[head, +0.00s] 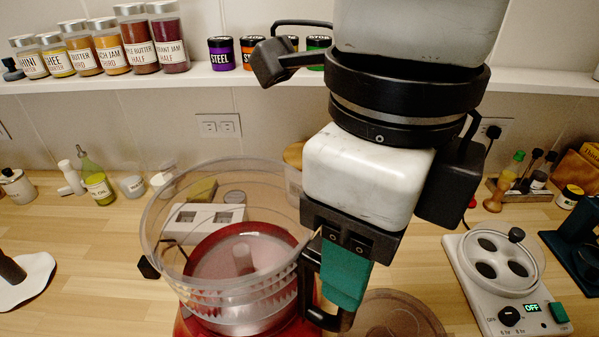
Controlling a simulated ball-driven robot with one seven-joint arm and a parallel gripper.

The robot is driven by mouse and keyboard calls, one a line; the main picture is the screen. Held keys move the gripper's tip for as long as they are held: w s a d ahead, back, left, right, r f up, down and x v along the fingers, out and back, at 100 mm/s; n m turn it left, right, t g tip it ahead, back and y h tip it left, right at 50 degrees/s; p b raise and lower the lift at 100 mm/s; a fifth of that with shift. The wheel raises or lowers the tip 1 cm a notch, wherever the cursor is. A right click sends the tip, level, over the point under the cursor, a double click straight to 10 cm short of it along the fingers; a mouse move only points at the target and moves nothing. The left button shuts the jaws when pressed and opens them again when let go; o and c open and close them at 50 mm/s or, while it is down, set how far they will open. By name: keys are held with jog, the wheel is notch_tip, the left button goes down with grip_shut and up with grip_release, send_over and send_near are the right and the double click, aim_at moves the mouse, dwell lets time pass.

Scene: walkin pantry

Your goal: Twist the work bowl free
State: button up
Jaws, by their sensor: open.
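The clear work bowl (165,215) sits upright on the red base (190,325) of a food processor on the wooden counter. Its black handle (327,319) is on the right side of the bowl. My gripper (343,275) comes down from above at the handle, jaws open. One teal finger shows beside the upper part of the handle and partly covers it. The other finger is hard to make out, and I cannot tell whether the handle lies between the fingers or whether they touch it.
A clear round lid (395,318) lies on the counter at front right. A white appliance (490,285) with an OFF display stands farther right. A white appliance (203,223) stands behind the bowl. A shelf (130,80) with several jars runs along the wall.

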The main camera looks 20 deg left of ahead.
jog(key=shift+r+p, duration=1.6)
jog(key=shift+r, duration=1.1)
